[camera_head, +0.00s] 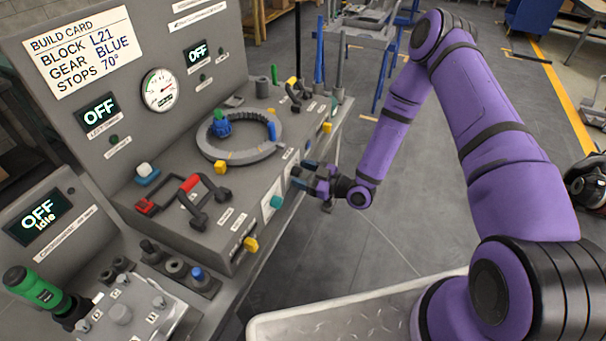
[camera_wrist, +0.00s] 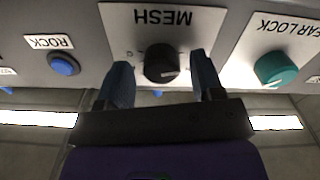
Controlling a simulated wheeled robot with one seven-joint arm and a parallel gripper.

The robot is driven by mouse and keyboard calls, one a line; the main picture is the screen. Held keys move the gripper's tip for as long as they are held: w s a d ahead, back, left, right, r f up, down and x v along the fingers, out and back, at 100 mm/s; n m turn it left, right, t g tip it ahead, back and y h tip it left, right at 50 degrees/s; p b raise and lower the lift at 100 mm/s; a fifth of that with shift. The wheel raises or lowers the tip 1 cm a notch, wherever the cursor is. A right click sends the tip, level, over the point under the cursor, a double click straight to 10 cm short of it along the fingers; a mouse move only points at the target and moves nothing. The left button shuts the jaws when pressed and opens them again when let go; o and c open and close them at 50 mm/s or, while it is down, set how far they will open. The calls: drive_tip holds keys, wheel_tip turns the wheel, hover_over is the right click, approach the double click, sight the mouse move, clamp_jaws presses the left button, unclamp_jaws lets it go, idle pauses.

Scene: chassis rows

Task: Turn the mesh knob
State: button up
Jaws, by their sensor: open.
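The mesh knob (camera_wrist: 161,63) is a round black knob on a white plate marked MESH, which reads upside down in the wrist view. My gripper (camera_wrist: 160,80) is open, with one finger on each side of the knob. Whether the fingers touch it cannot be told. In the head view my gripper (camera_head: 312,178) is at the front face of the grey console, and the knob is hidden behind it.
A teal knob (camera_wrist: 276,68) marked GEAR LOCK and a blue button (camera_wrist: 63,64) marked ROCK flank the mesh plate. On the console (camera_head: 215,235) are a ring (camera_head: 268,142) and a red-ended handle (camera_head: 190,184). Open floor lies right of the console.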

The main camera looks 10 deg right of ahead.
drive_tip(key=shift+c, duration=0.2)
drive_tip(key=c, duration=0.9)
